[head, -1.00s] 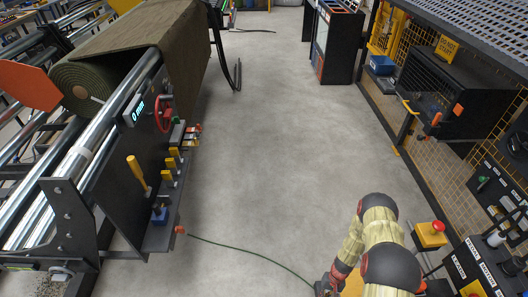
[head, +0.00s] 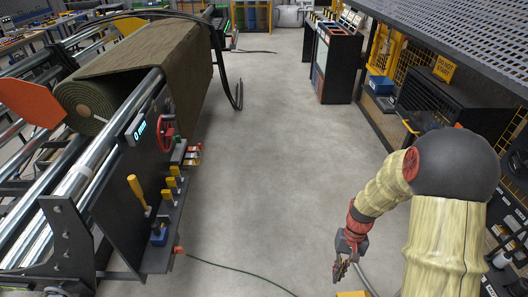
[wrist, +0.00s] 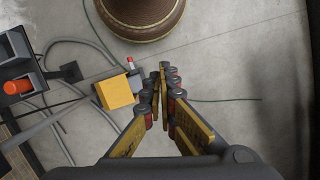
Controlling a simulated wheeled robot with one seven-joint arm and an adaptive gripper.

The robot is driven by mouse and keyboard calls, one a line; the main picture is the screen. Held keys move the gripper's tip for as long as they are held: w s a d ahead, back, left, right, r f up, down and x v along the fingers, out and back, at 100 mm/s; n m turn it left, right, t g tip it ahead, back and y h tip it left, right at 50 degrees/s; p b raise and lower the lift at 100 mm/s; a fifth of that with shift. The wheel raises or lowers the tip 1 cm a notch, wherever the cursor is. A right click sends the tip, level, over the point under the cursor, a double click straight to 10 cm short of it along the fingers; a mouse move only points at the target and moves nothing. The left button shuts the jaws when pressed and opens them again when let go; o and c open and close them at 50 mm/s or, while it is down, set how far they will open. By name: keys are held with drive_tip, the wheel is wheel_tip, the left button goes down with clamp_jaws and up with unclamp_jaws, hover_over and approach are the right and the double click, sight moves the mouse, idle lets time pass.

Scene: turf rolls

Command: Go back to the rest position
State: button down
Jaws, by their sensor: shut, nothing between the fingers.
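My gripper (head: 341,272) is in the lower right of the head view, at the end of my bent arm, pointing down over the grey floor. In the wrist view my gripper (wrist: 161,75) has its two fingers brought together at the tips, with nothing between them. It is apart from the machines on both sides. Part of my forearm and a large dark joint cover the right of the head view.
A turf-roll machine (head: 110,225) with a green roll (head: 95,105) stands at left. A black cabinet (head: 455,95) stands at right. A green cable (head: 240,274) crosses the floor (head: 270,150), clear in the middle. A yellow box (wrist: 117,92) shows in the wrist view.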

drive_tip(key=s+a+r+n+t, duration=0.1)
drive_tip(key=s+r+t, duration=0.2)
drive_tip(key=r, duration=0.8)
drive_tip(key=s+a+r+t+h, duration=0.1)
drive_tip(key=s+r, duration=0.4)
drive_tip(key=r, duration=0.6)
drive_tip(key=s+a+r+n+t, duration=0.1)
drive_tip(key=s+a+r+t, duration=0.2)
drive_tip(key=r, duration=0.8)
drive_tip(key=shift+s+a+r+n+t+h, duration=0.2)
drive_tip(key=shift+s+n+t+h, duration=0.15)
drive_tip(key=shift+s+t, duration=0.5)
